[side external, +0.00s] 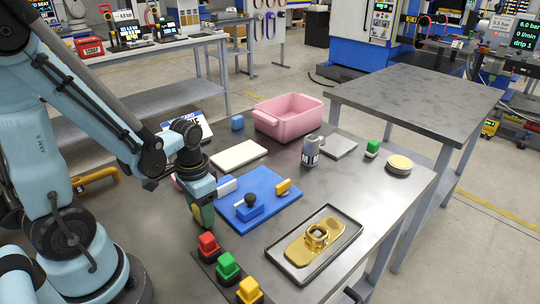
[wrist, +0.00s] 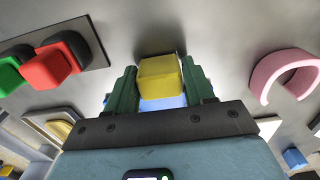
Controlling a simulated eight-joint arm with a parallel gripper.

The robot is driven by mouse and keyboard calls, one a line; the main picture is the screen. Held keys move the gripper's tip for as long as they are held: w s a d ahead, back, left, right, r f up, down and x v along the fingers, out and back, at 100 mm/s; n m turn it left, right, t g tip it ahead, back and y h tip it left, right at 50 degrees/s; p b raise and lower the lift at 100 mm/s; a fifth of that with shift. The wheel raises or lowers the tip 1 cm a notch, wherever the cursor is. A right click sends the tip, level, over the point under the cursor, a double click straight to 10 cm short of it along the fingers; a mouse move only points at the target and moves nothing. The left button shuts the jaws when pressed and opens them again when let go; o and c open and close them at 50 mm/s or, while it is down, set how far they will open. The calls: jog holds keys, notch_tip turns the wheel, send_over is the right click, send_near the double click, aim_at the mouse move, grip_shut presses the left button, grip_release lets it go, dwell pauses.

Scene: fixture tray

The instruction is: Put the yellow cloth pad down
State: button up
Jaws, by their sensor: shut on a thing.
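The yellow cloth pad (wrist: 158,78) is between the green fingers of my gripper (wrist: 160,90) in the wrist view, with a pale blue patch just below it. My gripper is shut on it. In the side external view my gripper (side external: 203,216) points down, low over the metal table, left of the blue fixture plate (side external: 285,212) and behind the red button. The pad is mostly hidden by the fingers there. I cannot tell whether it touches the table.
Red (side external: 208,245), green (side external: 228,267) and yellow (side external: 249,291) buttons stand in front of my gripper. A tray (side external: 293,276) holds a gold part. A pink bin (side external: 288,118), a grey canister (side external: 310,151) and a beige slab (side external: 238,155) are farther back. A pink curved thing (wrist: 262,75) lies nearby.

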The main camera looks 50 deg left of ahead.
jog(key=shift+f, duration=0.1)
jog(key=o, duration=1.1)
jog(key=shift+r, duration=5.95)
jog(key=shift+w+d+r+t, duration=0.25)
jog(key=shift+w+d+t, duration=0.7)
jog(key=shift+t, duration=0.25)
jog(key=shift+w+d+r+t, duration=0.2)
jog(key=shift+w+d+t, duration=0.55)
jog(key=shift+d+t, duration=0.4)
jog(key=shift+w+d+r+t, duration=0.25)
jog(key=shift+w+d+t, duration=0.65)
jog(key=shift+t, duration=0.35)
